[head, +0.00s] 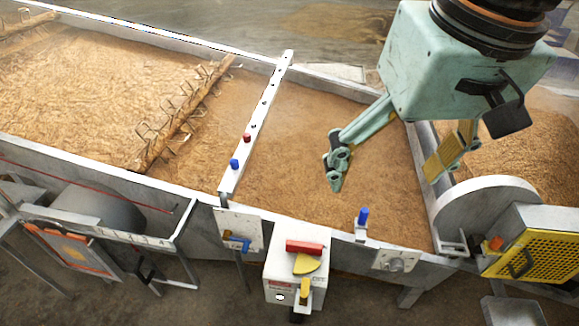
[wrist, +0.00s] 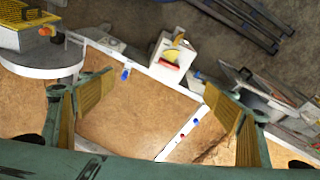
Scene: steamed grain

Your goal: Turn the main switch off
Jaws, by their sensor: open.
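A white switch box (head: 284,284) stands at the front edge of the grain trough, low in the middle of the head view. It has a red bar (head: 304,247) on top, a yellow fan-shaped plate (head: 306,264) and a yellow lever (head: 304,289). Small lettering beside the plate appears to read OFF. The box (wrist: 158,52) also shows in the wrist view, top middle, with its red bar (wrist: 170,66). My gripper (head: 383,180) is open and empty, its fingers wide apart above the grain, behind and right of the box. It touches nothing visible.
A white perforated bar (head: 262,105) with red and blue knobs crosses the trough. A blue-capped peg (head: 362,217) stands on the front rim right of the box. A yellow mesh guard (head: 535,245) and grey wheel cover (head: 487,212) are at the right.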

